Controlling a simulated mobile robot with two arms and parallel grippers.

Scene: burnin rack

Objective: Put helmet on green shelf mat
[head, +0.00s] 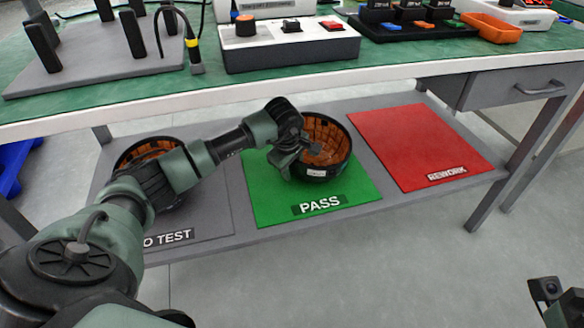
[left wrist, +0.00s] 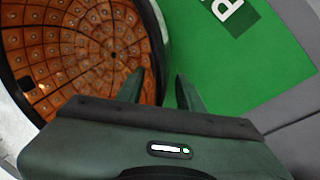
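A helmet (head: 335,150), a dark shell with an orange-brown padded inside, sits open side up on the green shelf mat (head: 262,205) marked PASS. In the left wrist view its orange inside (left wrist: 90,50) fills the left side. My left gripper (head: 297,160) is at the near left part of the helmet's rim. In the left wrist view, my left gripper's fingers (left wrist: 160,85) are apart, one on each side of the rim, with a gap showing. My right gripper (head: 560,292) is only partly in view at the lower right corner, and its opening is unclear.
A second dark helmet with orange inside (head: 148,150) lies on the grey NO TEST mat (head: 215,215), partly behind my left arm. A red REWORK mat (head: 415,145) is bare at the right. The green bench top (head: 130,88) with test equipment overhangs the shelf.

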